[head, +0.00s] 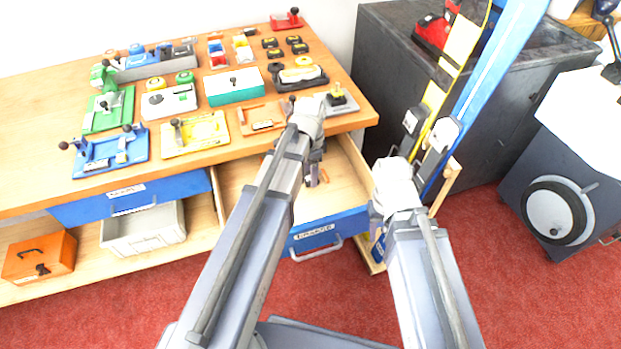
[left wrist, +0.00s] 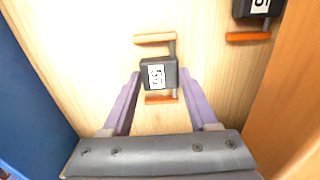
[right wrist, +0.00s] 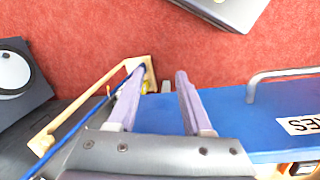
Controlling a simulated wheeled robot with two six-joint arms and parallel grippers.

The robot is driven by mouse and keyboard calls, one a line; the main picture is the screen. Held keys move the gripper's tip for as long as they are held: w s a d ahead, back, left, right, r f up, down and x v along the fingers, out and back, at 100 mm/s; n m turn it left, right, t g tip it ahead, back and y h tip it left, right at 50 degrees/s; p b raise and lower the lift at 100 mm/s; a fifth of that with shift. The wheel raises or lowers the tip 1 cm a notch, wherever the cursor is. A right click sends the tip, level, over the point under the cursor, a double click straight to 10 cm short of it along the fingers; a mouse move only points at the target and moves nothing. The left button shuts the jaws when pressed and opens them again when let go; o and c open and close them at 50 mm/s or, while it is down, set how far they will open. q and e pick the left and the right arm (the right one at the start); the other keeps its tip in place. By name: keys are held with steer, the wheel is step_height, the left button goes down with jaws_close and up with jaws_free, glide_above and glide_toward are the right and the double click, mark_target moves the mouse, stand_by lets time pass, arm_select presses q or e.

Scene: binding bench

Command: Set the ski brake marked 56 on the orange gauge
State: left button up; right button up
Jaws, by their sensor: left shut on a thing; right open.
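My left gripper (left wrist: 160,76) is shut on a black ski brake (left wrist: 152,84) with orange end bars, inside the open drawer. Its white label is turned sideways and seems to read 56. In the head view my left gripper (head: 315,172) points down into the drawer, and the brake is mostly hidden. The orange gauge (head: 270,121) lies on the bench top, just left of my left wrist. My right gripper (right wrist: 158,82) is open and empty, in front of the bench near the drawer's right end.
A second black brake (left wrist: 254,8) lies in the drawer (head: 345,185); its label is cut off. Blue, green and yellow gauges (head: 195,136) and a teal box (head: 234,87) crowd the bench top. Skis (head: 485,75) stand to the right, close to my right arm.

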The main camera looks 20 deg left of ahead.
arm_select(q)
steer(key=shift+c, duration=0.9)
steer(key=shift+r, duration=0.15)
steer(key=shift+r+p, duration=2.9)
steer(key=shift+p, duration=0.15)
steer(key=shift+f, duration=0.1)
